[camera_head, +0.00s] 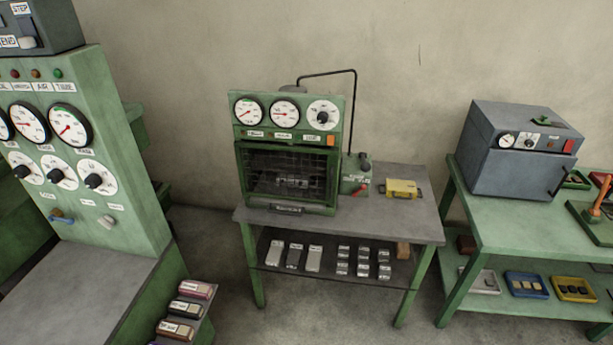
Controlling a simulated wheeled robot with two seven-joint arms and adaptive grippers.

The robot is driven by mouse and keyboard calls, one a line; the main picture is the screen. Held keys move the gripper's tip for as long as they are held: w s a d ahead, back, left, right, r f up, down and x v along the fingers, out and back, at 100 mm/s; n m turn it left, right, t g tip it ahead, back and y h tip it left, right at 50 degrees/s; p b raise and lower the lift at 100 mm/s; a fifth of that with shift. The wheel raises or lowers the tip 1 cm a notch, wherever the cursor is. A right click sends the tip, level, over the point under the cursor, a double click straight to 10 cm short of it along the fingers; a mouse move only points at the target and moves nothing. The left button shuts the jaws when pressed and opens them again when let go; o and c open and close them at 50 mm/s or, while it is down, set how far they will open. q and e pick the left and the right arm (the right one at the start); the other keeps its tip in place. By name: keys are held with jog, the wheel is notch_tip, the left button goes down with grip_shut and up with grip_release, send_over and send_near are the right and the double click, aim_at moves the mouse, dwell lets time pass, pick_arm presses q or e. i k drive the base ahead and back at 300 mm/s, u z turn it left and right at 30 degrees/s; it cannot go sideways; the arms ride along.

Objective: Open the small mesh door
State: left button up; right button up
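The small mesh door (270,174) is a dark wire-mesh panel on the front of a green machine (237,136) that stands on a grey-topped table. The door looks closed, and a few small grey items show dimly behind the mesh. A dark label or handle plate (286,209) sits below the door. Neither of my grippers is in view.
The grey-topped table (405,222) has a yellow case (402,188) on its right side and metal blocks on its lower shelf. A green control console (120,215) stands at left. A green bench (535,228) with a grey box oven (515,165) stands at right.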

aim_at(332, 155)
jog(key=u, duration=0.1)
jog(key=i, duration=0.85)
jog(key=z, duration=0.15)
